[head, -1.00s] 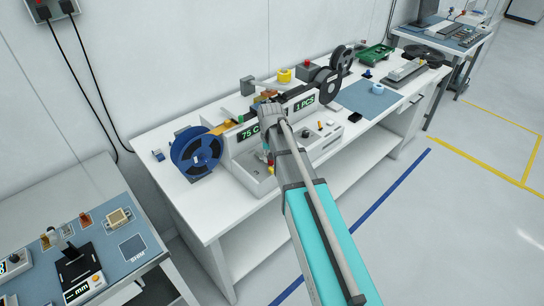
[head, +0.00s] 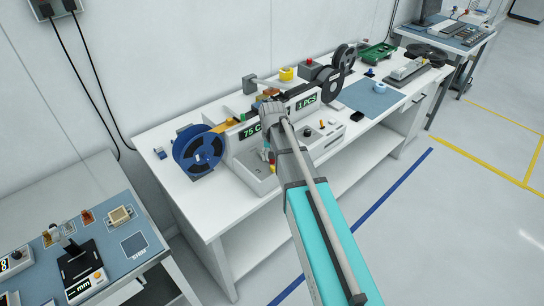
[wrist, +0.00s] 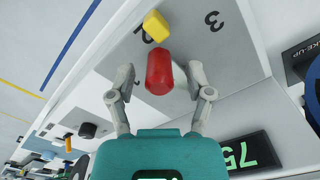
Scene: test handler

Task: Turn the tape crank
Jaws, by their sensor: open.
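A rounded red knob (wrist: 160,72) stands between the two fingers of my open gripper (wrist: 162,86) in the wrist view, with gaps on both sides. It looks like a handle, but I cannot tell its link to the tape crank. A small yellow block (wrist: 156,26) is just beyond it, near the printed 2 and 3. The tape machine (head: 236,163) stands on the white bench in the head view, with a blue tape reel (head: 184,158) on its left and a dark reel (head: 343,57) at its far end. My arm hides much of its middle.
A second bench (head: 140,262) with small instruments is at lower left. The floor to the right is clear.

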